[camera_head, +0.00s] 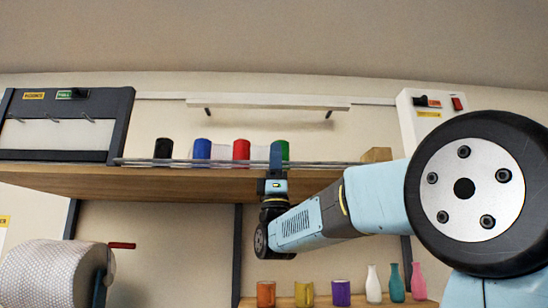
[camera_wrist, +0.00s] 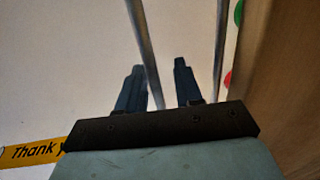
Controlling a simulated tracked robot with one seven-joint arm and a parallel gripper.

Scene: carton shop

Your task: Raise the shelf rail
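The shelf rail (camera_head: 200,163) is a thin grey metal rail along the front edge of the upper wooden shelf. In the wrist view it shows as two grey bars, a left bar (camera_wrist: 143,45) and a right bar (camera_wrist: 219,45). My gripper (camera_head: 276,155) is at the rail, right of its middle, reaching up from below the shelf. In the wrist view my gripper (camera_wrist: 159,72) is open, with dark blue fingers apart. The left bar runs between the fingers; the right bar passes outside the right finger. Whether a finger touches a bar cannot be told.
Black, blue, red and green cans (camera_head: 241,150) stand on the upper shelf (camera_head: 150,183) behind the rail. A wooden block (camera_head: 376,155) is at the shelf's right end. Cups and bottles (camera_head: 374,284) stand on a lower shelf. A large roll (camera_head: 45,275) is at lower left.

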